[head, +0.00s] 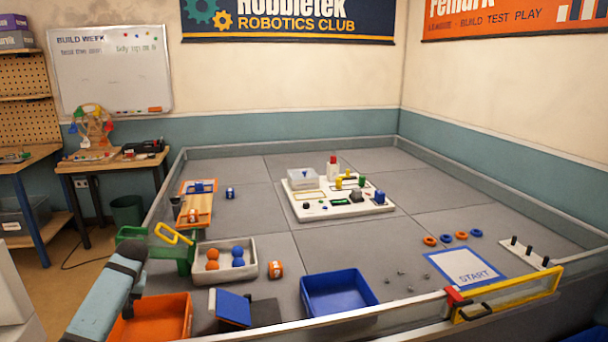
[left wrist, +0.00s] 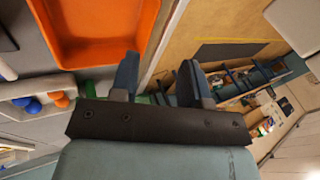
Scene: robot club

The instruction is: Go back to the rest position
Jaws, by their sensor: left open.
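My left arm reaches in from the lower left of the head view, and its left gripper (head: 132,254) is above the arena's left edge, near the orange bin (head: 150,318). In the left wrist view the left gripper (left wrist: 158,78) has its two dark fingers apart, with nothing between them. The orange bin (left wrist: 95,30) lies beyond the fingers in that view and looks empty. My right gripper is in neither view.
A white tray (head: 225,274) with orange and blue balls and an empty blue bin (head: 338,293) stand in the arena. A green stand with a yellow handle (head: 174,233) is by its left edge. A white board (head: 335,205) holds several parts. The grey mat's back is clear.

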